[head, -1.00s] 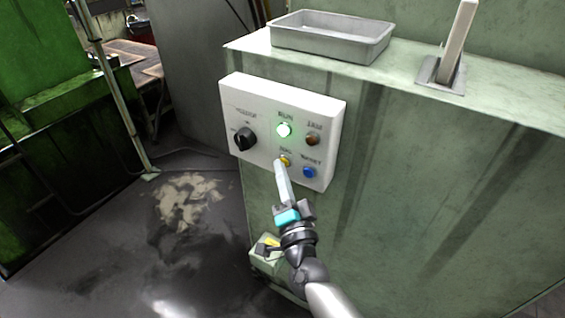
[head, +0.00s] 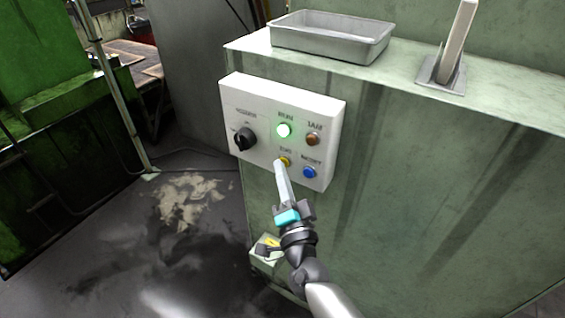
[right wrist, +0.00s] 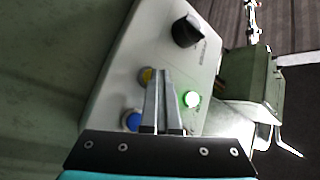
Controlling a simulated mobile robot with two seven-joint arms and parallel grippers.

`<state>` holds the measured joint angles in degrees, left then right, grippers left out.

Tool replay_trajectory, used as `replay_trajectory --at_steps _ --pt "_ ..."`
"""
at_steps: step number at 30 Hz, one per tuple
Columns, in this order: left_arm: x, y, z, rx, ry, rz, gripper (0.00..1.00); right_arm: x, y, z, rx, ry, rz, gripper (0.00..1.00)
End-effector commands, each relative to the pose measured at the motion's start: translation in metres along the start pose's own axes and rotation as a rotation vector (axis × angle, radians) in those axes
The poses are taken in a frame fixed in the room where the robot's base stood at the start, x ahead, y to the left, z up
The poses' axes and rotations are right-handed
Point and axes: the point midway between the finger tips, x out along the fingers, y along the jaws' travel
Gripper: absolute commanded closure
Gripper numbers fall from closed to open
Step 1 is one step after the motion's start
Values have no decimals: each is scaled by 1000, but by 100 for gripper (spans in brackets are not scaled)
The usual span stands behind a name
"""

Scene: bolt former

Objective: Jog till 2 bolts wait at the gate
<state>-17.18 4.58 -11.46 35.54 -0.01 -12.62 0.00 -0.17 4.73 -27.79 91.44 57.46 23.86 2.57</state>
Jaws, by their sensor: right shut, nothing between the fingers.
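The bolts and the gate are not in view. My left gripper is not in view.
A grey metal tray (head: 330,42) and a light upright post (head: 455,50) stand on the machine's top (head: 400,75). A small box with a yellow part (head: 268,246) sits low below the panel. The floor to the left is open.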

Motion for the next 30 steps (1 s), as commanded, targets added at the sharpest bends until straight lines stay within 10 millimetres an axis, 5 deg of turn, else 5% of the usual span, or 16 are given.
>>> replay_trajectory --at_steps 30 --pt "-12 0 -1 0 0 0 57 -28 -21 21 3 -2 2 100"
